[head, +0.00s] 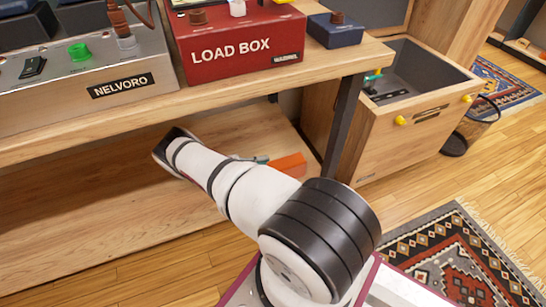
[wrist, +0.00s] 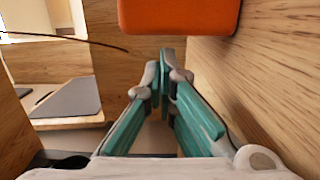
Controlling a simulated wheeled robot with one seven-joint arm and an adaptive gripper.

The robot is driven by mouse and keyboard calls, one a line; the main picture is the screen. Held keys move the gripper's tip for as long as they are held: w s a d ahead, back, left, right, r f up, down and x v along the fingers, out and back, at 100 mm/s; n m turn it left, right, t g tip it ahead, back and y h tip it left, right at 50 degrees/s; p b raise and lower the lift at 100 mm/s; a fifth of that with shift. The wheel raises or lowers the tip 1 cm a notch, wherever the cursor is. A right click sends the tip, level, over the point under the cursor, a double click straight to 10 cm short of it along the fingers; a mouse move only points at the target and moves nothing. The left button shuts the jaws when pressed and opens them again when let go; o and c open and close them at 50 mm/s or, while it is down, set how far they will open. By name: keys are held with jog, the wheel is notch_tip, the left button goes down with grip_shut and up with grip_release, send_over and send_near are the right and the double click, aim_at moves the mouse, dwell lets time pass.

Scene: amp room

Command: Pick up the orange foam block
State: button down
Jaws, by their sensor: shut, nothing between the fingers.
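The orange foam block (head: 289,165) lies on the lower wooden shelf under the bench, near its right end. In the wrist view the block (wrist: 180,14) fills the top middle and is cut off by the frame edge. My gripper (wrist: 165,68) has teal fingers whose tips are together with nothing between them. The fingertips point toward the block and appear just below it in the wrist picture; I cannot tell whether they touch it. In the head view my arm hides most of the gripper, and a small teal part (head: 262,159) shows just left of the block.
Above is the bench top with a red load box (head: 240,42), a grey Nelvoro amp (head: 80,65) and a small blue box (head: 335,30). A dark bench leg (head: 343,125) stands right of the block. An open wooden crate (head: 410,130) is farther right. Patterned rugs lie on the floor.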

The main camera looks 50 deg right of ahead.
jog(key=b+x, duration=0.1)
jog(key=x, duration=0.8)
jog(key=shift+s+a, duration=0.1)
